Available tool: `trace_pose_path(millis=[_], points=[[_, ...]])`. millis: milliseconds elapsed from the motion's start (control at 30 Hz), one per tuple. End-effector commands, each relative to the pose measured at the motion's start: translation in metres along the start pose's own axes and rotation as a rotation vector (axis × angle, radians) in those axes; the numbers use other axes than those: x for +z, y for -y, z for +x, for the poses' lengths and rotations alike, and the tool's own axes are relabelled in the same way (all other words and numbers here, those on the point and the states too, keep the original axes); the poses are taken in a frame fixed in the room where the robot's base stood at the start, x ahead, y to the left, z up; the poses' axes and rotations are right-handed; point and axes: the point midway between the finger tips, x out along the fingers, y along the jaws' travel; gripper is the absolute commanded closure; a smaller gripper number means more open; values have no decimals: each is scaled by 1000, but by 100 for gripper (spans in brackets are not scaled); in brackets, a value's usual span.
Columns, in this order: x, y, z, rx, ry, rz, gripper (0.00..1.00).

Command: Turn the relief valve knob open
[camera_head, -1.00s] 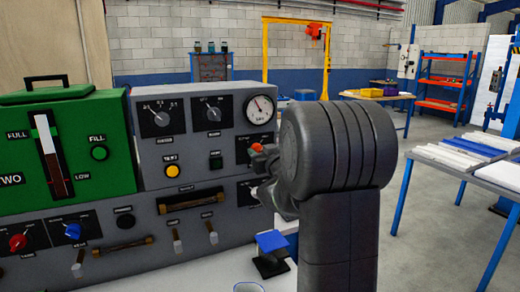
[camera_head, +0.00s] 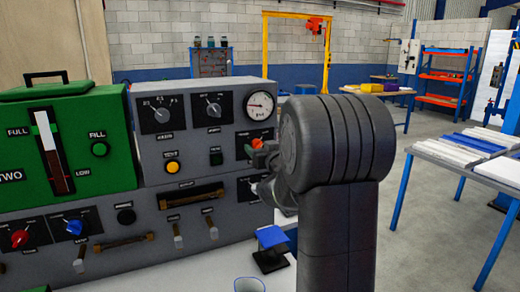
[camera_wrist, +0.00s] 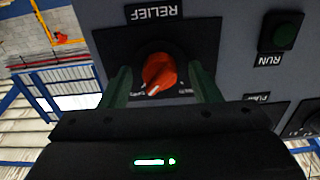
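The relief valve knob is an orange-red knob (camera_wrist: 158,71) on a black plate marked RELIEF, which appears upside down in the wrist view. A white pointer mark shows at its lower end, tilted a little left. In the head view the knob (camera_head: 256,144) is partly hidden by my gripper. My gripper (camera_wrist: 163,85) is open, with one green finger on each side of the knob. Gaps show between the fingers and the knob, so I see no grip. How deep the fingers reach is unclear.
A round gauge (camera_head: 259,105) sits above the knob. A green RUN button (camera_wrist: 285,31) is beside the relief plate. The grey panel (camera_head: 150,205) carries several other knobs, switches and handles. A green tank unit (camera_head: 105,150) stands at left. A blue-topped stand (camera_head: 270,238) is below.

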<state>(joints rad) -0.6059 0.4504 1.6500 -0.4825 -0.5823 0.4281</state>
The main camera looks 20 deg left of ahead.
Motion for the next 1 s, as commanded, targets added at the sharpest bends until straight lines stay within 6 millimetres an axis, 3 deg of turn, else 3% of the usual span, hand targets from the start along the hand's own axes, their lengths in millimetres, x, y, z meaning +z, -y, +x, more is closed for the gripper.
trace_pose_path(millis=[267,700,1000], points=[[-1,-1,-10,1,-2,-1,43],[-1,-1,-98,2,-2,-1,43],[0,0,-134,1,-1,0,43]])
